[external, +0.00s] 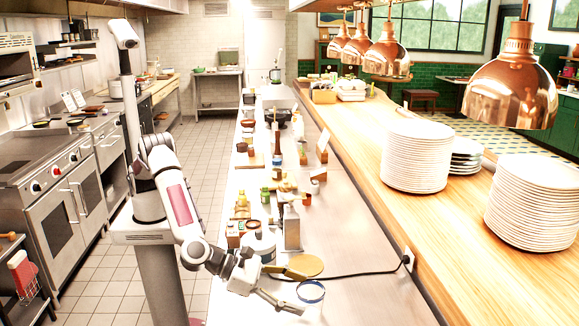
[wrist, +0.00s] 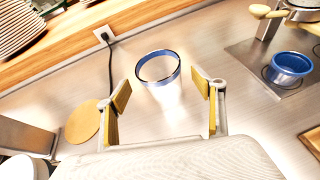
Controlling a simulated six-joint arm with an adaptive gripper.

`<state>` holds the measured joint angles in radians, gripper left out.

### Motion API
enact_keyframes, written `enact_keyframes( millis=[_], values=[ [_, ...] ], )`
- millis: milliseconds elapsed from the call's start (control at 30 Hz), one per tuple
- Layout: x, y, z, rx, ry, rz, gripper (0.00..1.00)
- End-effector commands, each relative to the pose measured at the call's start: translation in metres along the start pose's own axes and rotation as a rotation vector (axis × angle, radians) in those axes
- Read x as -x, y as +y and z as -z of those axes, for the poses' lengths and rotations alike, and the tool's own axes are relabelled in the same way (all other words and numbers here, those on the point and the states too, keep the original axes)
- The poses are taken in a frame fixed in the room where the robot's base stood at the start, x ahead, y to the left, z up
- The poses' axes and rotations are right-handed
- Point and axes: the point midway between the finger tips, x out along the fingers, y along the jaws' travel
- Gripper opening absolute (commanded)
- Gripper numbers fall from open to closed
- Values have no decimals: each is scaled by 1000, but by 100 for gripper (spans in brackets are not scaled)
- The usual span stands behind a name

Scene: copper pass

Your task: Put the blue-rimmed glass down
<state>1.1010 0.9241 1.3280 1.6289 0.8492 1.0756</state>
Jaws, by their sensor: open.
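The blue-rimmed glass (wrist: 158,69) stands on the steel counter, its rim facing up, and it also shows in the external view (external: 310,292). My gripper (wrist: 163,92) is open, with one yellow-padded finger to each side of the glass in the wrist view. The glass shows a little beyond the fingertips, and I cannot tell whether it is between them. In the external view my gripper (external: 291,290) is low over the counter, just left of the glass. Nothing is held in the fingers.
A round tan board (wrist: 83,121) lies left of the glass in the wrist view. A black cord (wrist: 109,65) runs to a wall outlet (wrist: 103,35). A blue bowl (wrist: 290,66) is at the right. Plate stacks (external: 416,157) stand on the wooden pass. Bare counter surrounds the glass.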

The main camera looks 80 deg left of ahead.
Motion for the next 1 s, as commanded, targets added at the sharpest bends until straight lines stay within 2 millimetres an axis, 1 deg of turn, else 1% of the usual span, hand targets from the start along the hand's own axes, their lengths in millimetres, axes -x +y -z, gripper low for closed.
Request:
enact_keyframes(
  millis=[33, 100, 300, 800, 833, 867, 900, 967, 1000],
  values=[
    [-6, 1, 0, 1, 0, -1, 68],
    [-13, 0, 0, 1, 0, -1, 68],
    [-23, 0, 0, 0, 0, 1, 68],
    [-23, 0, 0, 0, 0, 1, 68],
    [-23, 0, 0, 0, 0, 1, 65],
    [-23, 0, 0, 0, 0, 1, 58],
    [-23, 0, 0, 0, 0, 1, 47],
    [-23, 0, 0, 0, 0, 1, 32],
    [-23, 0, 0, 0, 0, 1, 21]
  ],
)
